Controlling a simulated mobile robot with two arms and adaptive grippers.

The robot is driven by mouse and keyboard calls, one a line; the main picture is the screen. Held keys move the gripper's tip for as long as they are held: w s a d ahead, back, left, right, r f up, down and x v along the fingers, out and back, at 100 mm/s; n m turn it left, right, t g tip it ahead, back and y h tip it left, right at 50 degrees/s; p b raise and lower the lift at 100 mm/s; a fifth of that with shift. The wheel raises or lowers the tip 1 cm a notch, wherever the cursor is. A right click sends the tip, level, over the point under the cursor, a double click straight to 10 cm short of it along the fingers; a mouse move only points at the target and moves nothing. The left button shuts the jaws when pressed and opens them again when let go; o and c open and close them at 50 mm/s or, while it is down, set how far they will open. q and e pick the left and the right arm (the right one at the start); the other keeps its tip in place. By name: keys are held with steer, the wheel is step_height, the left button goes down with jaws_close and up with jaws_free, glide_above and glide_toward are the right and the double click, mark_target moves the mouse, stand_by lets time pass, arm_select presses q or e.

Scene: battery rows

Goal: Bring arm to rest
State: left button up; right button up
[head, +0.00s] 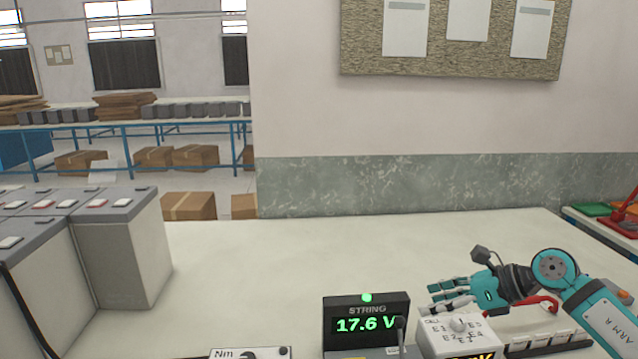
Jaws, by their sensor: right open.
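My right arm (603,308), teal and white, comes in from the lower right. My right gripper (437,298) is open and points left over the bench. It is just above and behind a white box with a selector knob (455,333), and nothing shows between its fingers. I cannot tell whether it touches the box. My left arm and gripper are not in view.
A black string meter (365,322) reads 17.6 V, left of the knob box. Grey-topped battery blocks (121,255) stand at the left. A torque tool (248,353) is cut off at the bottom edge. The middle of the white bench (250,270) is clear. A wall stands behind.

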steer(key=s+a+r+m+t+y, duration=0.2)
steer(key=a+r+m+t+y, duration=0.3)
steer(key=a+m+t, duration=0.75)
steer(key=s+d+f+m+g+h, duration=0.1)
steer(key=s+d+f+m+h, duration=0.3)
steer(key=d+f+m+h, duration=0.55)
steer(key=s+d+f+m+g+h, duration=0.15)
steer(key=s+f+m+h, duration=0.35)
steer(key=m, duration=0.9)
steer(key=s+f+m+g, duration=0.4)
steer(key=s+f+g, duration=0.25)
steer(key=s, duration=0.45)
steer(key=s+f+m+g, duration=0.45)
steer(key=s+f, duration=0.35)
steer(key=s, duration=0.4)
step_height(320, 180, down, 32)
steer(key=s+g+b, duration=0.2)
steer(key=b, duration=0.4)
steer(key=s+d+f+n+g+b, duration=0.1)
steer(key=s+f+b, duration=0.3)
steer(key=s+f, duration=1.2)
step_height(320, 180, down, 4)
steer(key=shift+s+d+f, duration=0.25)
steer(key=shift+s+d, duration=0.1)
steer(key=shift+d, duration=0.25)
